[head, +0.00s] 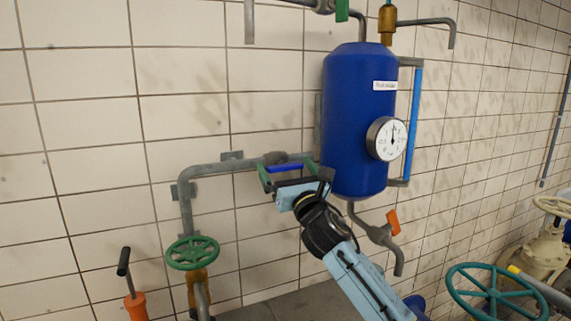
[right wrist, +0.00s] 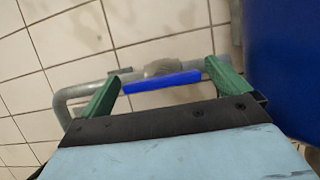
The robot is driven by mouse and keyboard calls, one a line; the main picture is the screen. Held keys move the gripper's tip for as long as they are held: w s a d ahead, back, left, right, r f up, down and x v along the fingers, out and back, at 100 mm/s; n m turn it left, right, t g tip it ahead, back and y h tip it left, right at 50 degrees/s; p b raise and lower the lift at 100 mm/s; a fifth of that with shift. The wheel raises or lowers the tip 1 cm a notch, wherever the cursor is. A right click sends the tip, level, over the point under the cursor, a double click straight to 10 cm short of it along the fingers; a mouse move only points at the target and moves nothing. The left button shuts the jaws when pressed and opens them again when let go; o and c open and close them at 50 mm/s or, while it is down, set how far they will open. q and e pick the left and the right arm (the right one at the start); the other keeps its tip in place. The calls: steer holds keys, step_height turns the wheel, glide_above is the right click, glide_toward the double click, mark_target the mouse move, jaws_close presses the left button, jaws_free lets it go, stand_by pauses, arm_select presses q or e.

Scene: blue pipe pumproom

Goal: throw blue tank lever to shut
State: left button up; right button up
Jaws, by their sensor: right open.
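The blue tank (head: 352,120) hangs on the tiled wall with a round gauge (head: 386,139) on its front. A blue lever (head: 285,168) lies along the grey pipe (head: 215,167) to the left of the tank, roughly in line with the pipe. My right gripper (head: 288,172) is open in front of the lever, its green fingers to either side of it. In the right wrist view the blue lever (right wrist: 162,81) shows between the two fingertips (right wrist: 160,78), apart from both or nearly so; the depth gap cannot be told. My left gripper is not in view.
An orange lever (head: 393,222) is on the outlet pipe under the tank. A green handwheel (head: 193,253) stands at lower left, with an orange device with a black handle (head: 132,290) beside it. A teal handwheel (head: 497,293) is at lower right.

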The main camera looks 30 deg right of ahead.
steer(key=shift+w+r, duration=0.25)
steer(key=shift+w, duration=0.3)
steer(key=c, duration=0.9)
